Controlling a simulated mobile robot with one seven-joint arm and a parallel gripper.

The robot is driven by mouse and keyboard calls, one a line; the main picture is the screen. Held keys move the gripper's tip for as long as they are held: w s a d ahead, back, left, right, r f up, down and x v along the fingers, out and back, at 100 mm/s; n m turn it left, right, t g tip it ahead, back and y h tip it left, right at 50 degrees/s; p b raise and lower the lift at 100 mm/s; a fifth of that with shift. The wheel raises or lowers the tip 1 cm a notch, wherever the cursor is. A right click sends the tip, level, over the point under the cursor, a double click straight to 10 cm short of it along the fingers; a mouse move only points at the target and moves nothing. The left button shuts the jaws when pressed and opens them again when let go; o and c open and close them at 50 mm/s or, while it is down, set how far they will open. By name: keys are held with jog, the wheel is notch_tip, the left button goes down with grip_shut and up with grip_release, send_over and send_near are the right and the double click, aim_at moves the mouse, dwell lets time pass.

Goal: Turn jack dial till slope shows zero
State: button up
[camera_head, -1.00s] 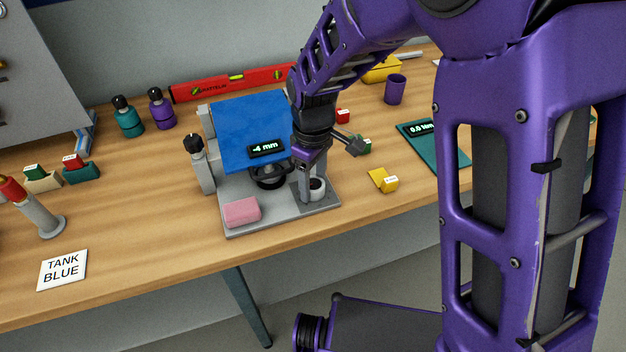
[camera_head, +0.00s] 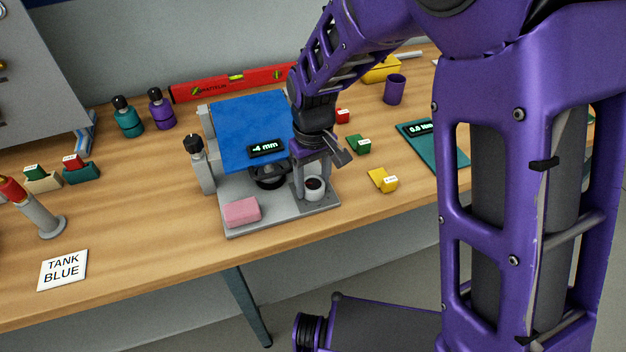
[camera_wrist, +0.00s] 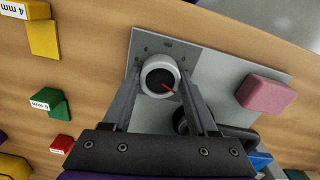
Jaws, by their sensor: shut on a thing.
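The jack dial (camera_head: 314,193) is a pale grey ring with a dark centre on the front right of the grey jig plate. In the wrist view the dial (camera_wrist: 160,77) shows a red pointer aimed down and right. My gripper (camera_head: 312,178) points down over it, with one finger on each side, shut on the dial. The fingers (camera_wrist: 162,82) also flank it in the wrist view. The slope display (camera_head: 266,149) reads -4 mm on the front edge of the blue tilted seat panel (camera_head: 245,125). A black round jack part (camera_head: 270,177) sits under the panel.
A pink block (camera_head: 241,211) lies on the plate's front left. A black-knobbed post (camera_head: 199,160) stands left of the panel. Yellow (camera_head: 383,179), green (camera_head: 358,145) and red (camera_head: 343,116) labelled blocks lie to the right. A red level (camera_head: 230,83) is behind.

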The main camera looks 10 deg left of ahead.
aim_at(313, 183)
jog(key=o, duration=1.4)
jog(key=shift+r, duration=0.1)
notch_tip(313, 183, up, 17)
jog(key=shift+r+p, duration=0.15)
jog(key=shift+p, duration=0.5)
